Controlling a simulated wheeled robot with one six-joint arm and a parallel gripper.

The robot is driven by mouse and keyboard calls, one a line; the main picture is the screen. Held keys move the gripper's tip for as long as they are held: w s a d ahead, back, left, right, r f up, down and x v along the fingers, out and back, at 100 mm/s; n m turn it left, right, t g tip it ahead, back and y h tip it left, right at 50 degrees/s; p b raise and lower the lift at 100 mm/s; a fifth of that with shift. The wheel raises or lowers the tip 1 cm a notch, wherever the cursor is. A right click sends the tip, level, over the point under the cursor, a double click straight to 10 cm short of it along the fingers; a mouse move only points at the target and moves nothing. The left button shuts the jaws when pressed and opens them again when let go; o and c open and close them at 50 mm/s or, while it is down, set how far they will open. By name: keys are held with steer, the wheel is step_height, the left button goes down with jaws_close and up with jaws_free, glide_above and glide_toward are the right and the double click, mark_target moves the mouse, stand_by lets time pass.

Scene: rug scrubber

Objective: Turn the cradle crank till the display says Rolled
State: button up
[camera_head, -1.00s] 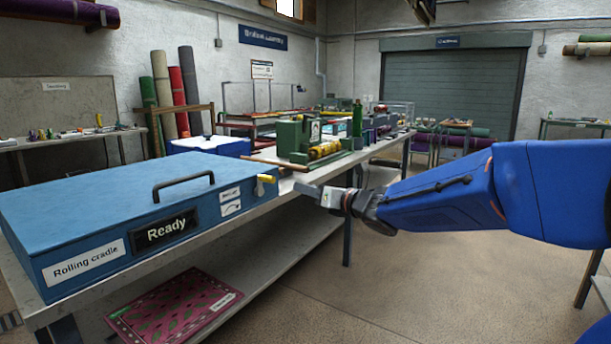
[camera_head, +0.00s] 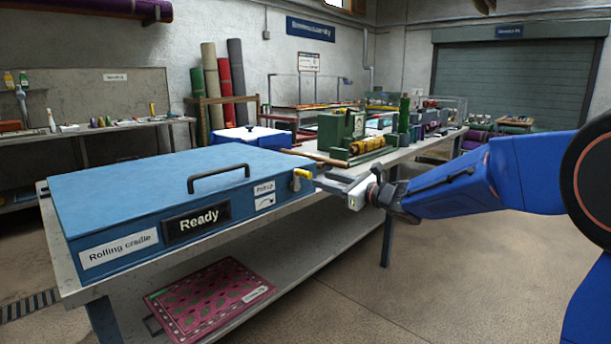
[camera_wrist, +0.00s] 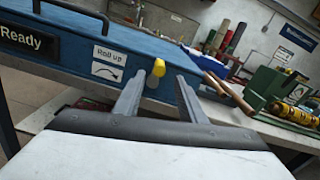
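The blue rolling cradle (camera_head: 130,190) stands on the bench at the left, with its lid shut and a black handle on top. Its display (camera_head: 197,221) reads "Ready". The crank's yellow knob (camera_head: 303,173) sticks out near the cradle's right front corner, beside a roll-up label with an arrow. My gripper (camera_head: 328,181) is just right of the knob, pointing at it. In the wrist view the knob (camera_wrist: 158,67) shows between and just beyond the two spread fingers (camera_wrist: 160,95). The fingers look open and apart from it. The crank arm behind the knob is hardly visible.
A patterned pink rug (camera_head: 215,300) lies on the lower shelf. A brown rod (camera_head: 318,157) and a green machine with a yellow roller (camera_head: 365,146) are on the bench right of the cradle. The floor in front is clear.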

mark_target(297, 172)
steer(key=x, duration=0.9)
steer(key=shift+w+a, duration=0.1)
steer(key=shift+a, duration=0.1)
steer(key=shift+c, duration=0.6)
jaws_close()
